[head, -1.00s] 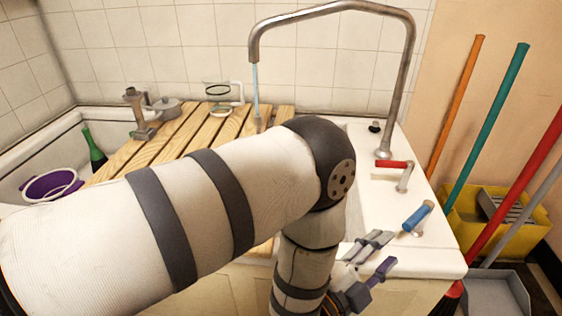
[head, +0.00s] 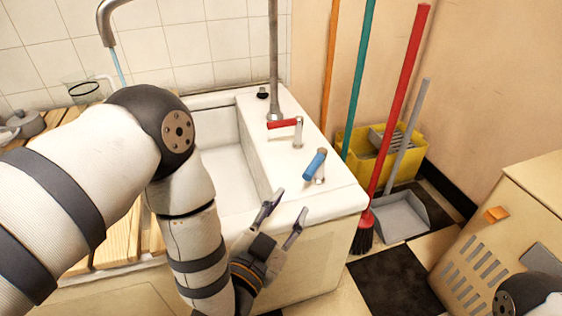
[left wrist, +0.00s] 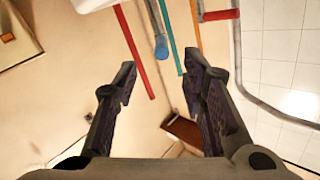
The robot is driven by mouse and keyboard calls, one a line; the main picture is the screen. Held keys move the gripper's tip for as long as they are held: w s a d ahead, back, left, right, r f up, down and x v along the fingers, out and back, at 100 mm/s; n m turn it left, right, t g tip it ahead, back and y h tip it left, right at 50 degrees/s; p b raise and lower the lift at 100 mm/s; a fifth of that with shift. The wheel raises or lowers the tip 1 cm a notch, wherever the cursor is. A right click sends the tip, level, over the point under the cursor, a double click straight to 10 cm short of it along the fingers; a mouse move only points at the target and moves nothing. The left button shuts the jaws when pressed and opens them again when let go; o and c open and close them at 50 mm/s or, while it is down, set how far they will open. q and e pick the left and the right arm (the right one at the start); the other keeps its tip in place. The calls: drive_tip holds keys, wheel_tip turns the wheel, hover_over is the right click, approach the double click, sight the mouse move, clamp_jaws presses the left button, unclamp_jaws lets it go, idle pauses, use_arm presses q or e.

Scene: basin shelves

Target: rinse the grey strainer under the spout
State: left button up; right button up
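I cannot make out the grey strainer for certain in either view now. The spout (head: 106,22) is at the upper left of the head view, with a thin blue water stream (head: 118,66) falling from it; where it lands is hidden behind my left arm. My left gripper (head: 288,204) is open and empty in front of the white sink's (head: 336,204) right front corner. The left wrist view also shows it open, with nothing between its fingers (left wrist: 160,76). My right gripper is not in view; a dark joint of mine shows at the lower right.
A red-handled tap (head: 298,130) and a blue-handled fitting (head: 315,165) stand on the sink. A grey round item (head: 27,122) and a glass jar (head: 84,92) are at the left. A red broom (head: 390,130), a yellow bucket (head: 352,148) and a cabinet (head: 515,225) stand right.

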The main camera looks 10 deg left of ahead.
sight(307, 177)
use_arm(q)
drive_tip(key=w+d+n+b, duration=0.1)
drive_tip(key=w+n, duration=0.3)
drive_tip(key=w+d+n+b, duration=0.1)
drive_tip(key=w+n+b, duration=0.1)
drive_tip(key=w+n, duration=0.2)
drive_tip(key=w+d+n+b, duration=0.1)
drive_tip(key=w+n+b, duration=0.1)
drive_tip(key=w+n, duration=0.2)
drive_tip(key=shift+r+n, duration=0.35)
drive_tip(key=shift+n, duration=0.65)
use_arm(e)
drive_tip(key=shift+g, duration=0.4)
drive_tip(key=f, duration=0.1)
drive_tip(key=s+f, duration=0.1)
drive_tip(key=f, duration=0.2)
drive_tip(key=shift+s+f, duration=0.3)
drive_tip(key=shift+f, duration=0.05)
use_arm(q)
clamp_jaws()
